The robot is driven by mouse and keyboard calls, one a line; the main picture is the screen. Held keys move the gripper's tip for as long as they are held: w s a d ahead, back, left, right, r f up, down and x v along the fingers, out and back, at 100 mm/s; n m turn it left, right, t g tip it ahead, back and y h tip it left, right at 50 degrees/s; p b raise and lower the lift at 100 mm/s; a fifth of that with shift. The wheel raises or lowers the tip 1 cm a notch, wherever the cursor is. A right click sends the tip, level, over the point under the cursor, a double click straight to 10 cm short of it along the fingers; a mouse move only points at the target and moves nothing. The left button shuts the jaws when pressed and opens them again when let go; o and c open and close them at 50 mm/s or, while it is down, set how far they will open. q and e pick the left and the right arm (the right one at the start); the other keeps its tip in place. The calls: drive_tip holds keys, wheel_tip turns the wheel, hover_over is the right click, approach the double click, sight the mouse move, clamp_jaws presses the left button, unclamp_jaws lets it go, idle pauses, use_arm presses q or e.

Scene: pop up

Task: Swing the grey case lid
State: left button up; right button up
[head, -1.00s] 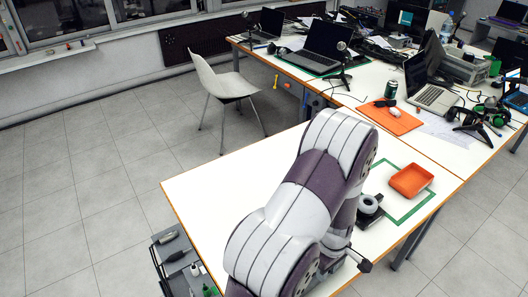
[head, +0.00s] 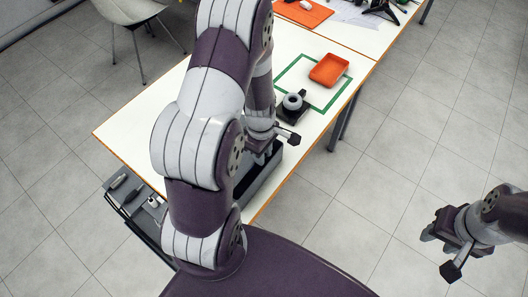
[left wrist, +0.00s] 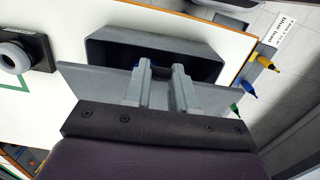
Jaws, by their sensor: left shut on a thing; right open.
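The grey case (head: 262,187) is on the near edge of the white table, partly hidden behind my left arm. In the left wrist view its open dark tray (left wrist: 112,47) lies just beyond my fingers. The grey lid (left wrist: 92,80) shows as a flat panel running across in front of the tray, raised off it. My left gripper (left wrist: 165,78) is shut on the lid edge; it also shows in the head view (head: 262,148), with its fingertips mostly hidden. My right gripper (head: 438,236) is open and empty, over the floor at the right, away from the table.
An orange tray (head: 329,70) lies by a green taped outline on the table. A dark device with a round grey top (head: 293,103) stands near the case. A grey cart (head: 130,200) with small items stands at the table's left. A chair (head: 135,12) is behind.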

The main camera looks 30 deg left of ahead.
use_arm(q)
drive_tip(key=a+r+p, duration=0.1)
drive_tip(key=r+p, duration=0.1)
drive_tip(key=a+r+p, duration=0.1)
drive_tip(key=r+p, duration=0.2)
drive_tip(key=shift+w+a+r+p, duration=0.15)
drive_tip(key=shift+a+r+p, duration=0.2)
drive_tip(key=shift+a, duration=0.05)
drive_tip(key=shift+a+r+p, duration=0.3)
drive_tip(key=shift+a, duration=0.05)
